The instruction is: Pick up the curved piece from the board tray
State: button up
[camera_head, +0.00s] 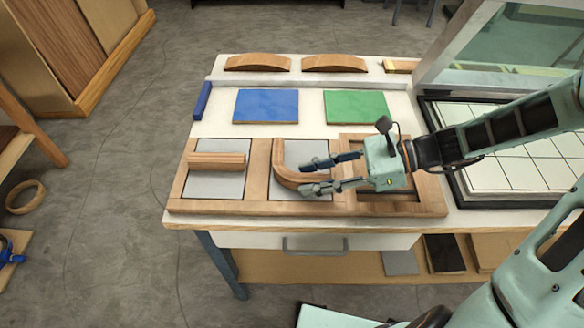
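The board tray (255,207) is a wooden frame with three compartments on the front of the white table. A curved wooden piece (281,164), bent like an L, lies on the grey base of the middle compartment. My gripper (308,177) comes in from the right over the middle and right compartments. A straight ribbed wooden piece (216,161) lies in the left compartment. My gripper covers much of the right compartment.
A blue board (266,106) and a green board (356,106) lie behind the tray. Two arched wooden blocks (258,63) (334,63) stand at the back. A dark-framed tiled panel (470,170) is at right, with an upright glass frame (510,45) behind it.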

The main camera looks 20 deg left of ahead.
grip_shut()
jog(key=shift+r, duration=0.1)
